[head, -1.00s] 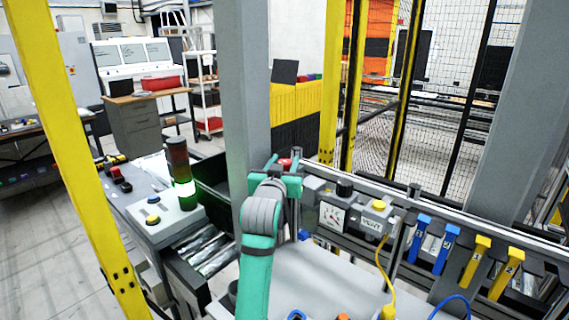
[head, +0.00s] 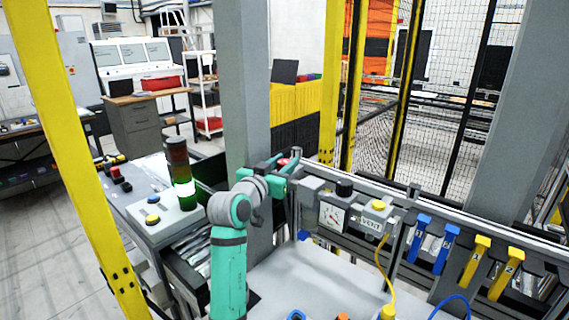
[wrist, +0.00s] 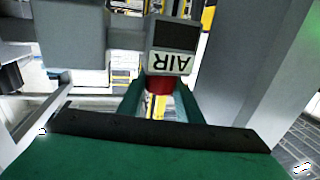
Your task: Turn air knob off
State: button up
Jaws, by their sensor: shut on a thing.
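The air knob (wrist: 158,85) is a red knob below a grey box with a white AIR label (wrist: 171,63), which reads upside down in the wrist view. My gripper (wrist: 159,98) has its green fingers on both sides of the knob and is shut on it. In the head view, my gripper (head: 287,165) is at the left end of the grey fixture rail, beside the post. A bit of red (head: 283,161) shows between its fingers there. Most of the knob and its label are hidden in that view, and I cannot tell the knob's setting.
A thick grey post (head: 245,90) stands close behind my arm. Right of my gripper, the rail carries a gauge (head: 332,215), a yellow button on a box (head: 378,205), and blue and yellow clips. A signal tower (head: 179,170) is lit green at left.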

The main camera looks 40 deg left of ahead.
jog(key=shift+a+m+h, duration=0.1)
jog(key=shift+m+h, duration=1.1)
jog(key=shift+h, duration=0.7)
jog(key=shift+s+h, duration=0.1)
jog(key=shift+h, duration=0.2)
jog(key=o, duration=0.8)
jog(key=s, duration=0.7)
jog(key=s+a, duration=0.1)
jog(key=s, duration=0.2)
jog(key=shift+s, duration=0.4)
